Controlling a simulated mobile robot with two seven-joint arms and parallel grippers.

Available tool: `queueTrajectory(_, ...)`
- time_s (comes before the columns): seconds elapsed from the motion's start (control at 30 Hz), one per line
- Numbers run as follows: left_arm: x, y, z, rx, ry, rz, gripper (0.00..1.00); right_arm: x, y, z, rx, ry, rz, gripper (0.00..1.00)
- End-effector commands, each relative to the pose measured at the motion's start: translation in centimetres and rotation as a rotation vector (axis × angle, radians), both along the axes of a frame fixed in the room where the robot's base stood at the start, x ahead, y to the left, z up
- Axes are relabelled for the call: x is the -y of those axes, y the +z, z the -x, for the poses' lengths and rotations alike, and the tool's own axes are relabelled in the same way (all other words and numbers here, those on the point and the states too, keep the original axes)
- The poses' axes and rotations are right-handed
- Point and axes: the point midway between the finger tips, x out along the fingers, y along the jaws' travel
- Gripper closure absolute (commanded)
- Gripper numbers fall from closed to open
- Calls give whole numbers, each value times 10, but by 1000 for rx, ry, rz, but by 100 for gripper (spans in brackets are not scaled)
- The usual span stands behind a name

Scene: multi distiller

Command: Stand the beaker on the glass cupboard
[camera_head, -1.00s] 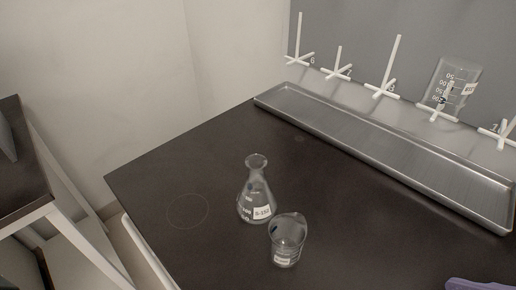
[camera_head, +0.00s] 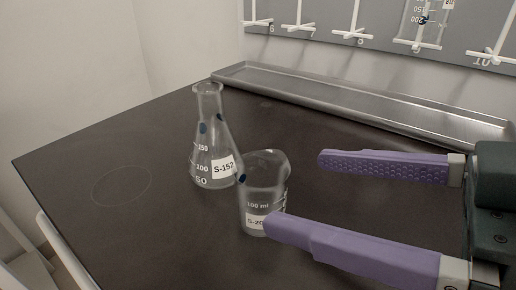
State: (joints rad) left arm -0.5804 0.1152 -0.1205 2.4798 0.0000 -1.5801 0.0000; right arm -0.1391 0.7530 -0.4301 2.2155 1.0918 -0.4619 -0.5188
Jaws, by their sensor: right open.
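A clear glass beaker (camera_head: 262,190) with a label and volume marks stands upright on the dark bench top (camera_head: 130,150). A conical flask (camera_head: 211,145) labelled S-152 stands close behind it to the left. My right gripper (camera_head: 294,193) comes in from the right with its purple fingers wide apart and nothing between them. Its fingertips are just right of the beaker; the nearer one overlaps the beaker's lower right edge in the picture. I cannot tell if they touch. No glass cupboard can be made out. My left gripper is out of view.
A long metal tray (camera_head: 370,103) lies along the back of the bench. Above it is a grey pegboard (camera_head: 322,12) with white pegs; a marked glass vessel (camera_head: 424,22) hangs on one. The bench left of the flask is clear.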

Motion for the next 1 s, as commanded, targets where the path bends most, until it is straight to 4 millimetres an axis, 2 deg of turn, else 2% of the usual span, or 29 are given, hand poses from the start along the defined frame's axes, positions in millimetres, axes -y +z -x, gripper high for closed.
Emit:
queueTrajectory(0.27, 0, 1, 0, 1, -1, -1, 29, -17, -7, -13, -2, -1, 0, 6)
queueTrajectory(0.6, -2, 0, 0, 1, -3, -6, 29, -47, -19, -43, -2, -1, -1, 6)
queueTrajectory(0.9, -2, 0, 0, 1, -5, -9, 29, -51, -22, -45, -3, 1, 3, 6)
queueTrajectory(1.0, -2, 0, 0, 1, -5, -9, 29, -51, -22, -45, -2, 1, 2, 16)
